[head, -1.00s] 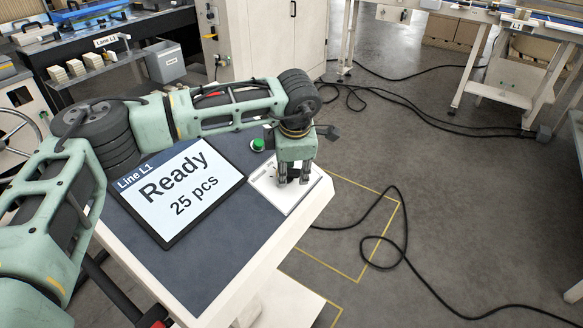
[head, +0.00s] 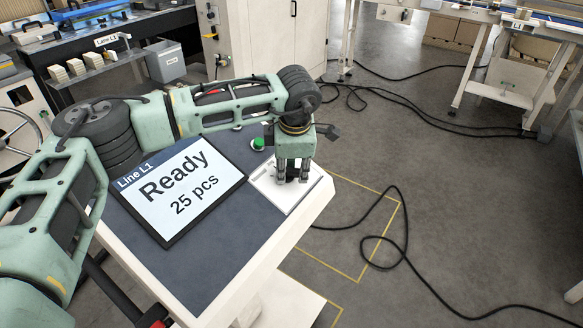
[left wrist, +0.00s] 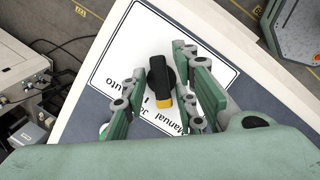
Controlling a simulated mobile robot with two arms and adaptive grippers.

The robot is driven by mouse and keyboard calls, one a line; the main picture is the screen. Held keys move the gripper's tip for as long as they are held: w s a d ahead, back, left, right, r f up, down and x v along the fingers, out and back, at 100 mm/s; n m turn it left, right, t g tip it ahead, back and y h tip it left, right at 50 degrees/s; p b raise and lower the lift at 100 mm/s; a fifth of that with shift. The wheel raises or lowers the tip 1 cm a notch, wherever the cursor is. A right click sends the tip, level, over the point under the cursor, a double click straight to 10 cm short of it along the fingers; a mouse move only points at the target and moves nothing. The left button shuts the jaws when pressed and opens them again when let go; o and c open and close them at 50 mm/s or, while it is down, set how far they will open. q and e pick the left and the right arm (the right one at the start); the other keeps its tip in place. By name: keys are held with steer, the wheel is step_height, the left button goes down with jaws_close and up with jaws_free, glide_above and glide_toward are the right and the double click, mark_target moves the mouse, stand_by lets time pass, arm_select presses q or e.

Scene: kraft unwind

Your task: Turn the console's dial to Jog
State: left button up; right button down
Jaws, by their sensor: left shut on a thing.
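The console's dial (left wrist: 159,72) is a black knob with a yellow tip on a white plate (left wrist: 199,30) in the left wrist view. The yellow tip points down in that picture, toward the printed labels. The plate carries "Manual" (left wrist: 168,118), "Auto" (left wrist: 104,85) and a partly hidden word starting "Jo" between them. My left gripper (head: 292,180) points down at the plate and is shut on the dial, with fingers on both sides of it. My right gripper is not in view.
The console (head: 240,262) also bears a screen (head: 182,190) reading "Line L1, Ready, 25 pcs" and a green button (head: 258,144) close to the gripper. Black cables (head: 385,235) lie on the floor to the right.

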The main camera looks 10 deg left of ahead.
arm_select(q)
steer(key=shift+d+m, duration=0.1)
steer(key=shift+m, duration=0.2)
jaws_close()
steer(key=m+g, duration=0.1)
steer(key=m, duration=0.1)
steer(key=shift+m, duration=0.3)
steer(key=m+g, duration=0.1)
steer(key=m, duration=0.3)
steer(key=shift+s+f, duration=0.1)
steer(key=shift+m, duration=0.3)
steer(key=o, duration=0.8)
jaws_free()
steer(key=shift+d, duration=0.1)
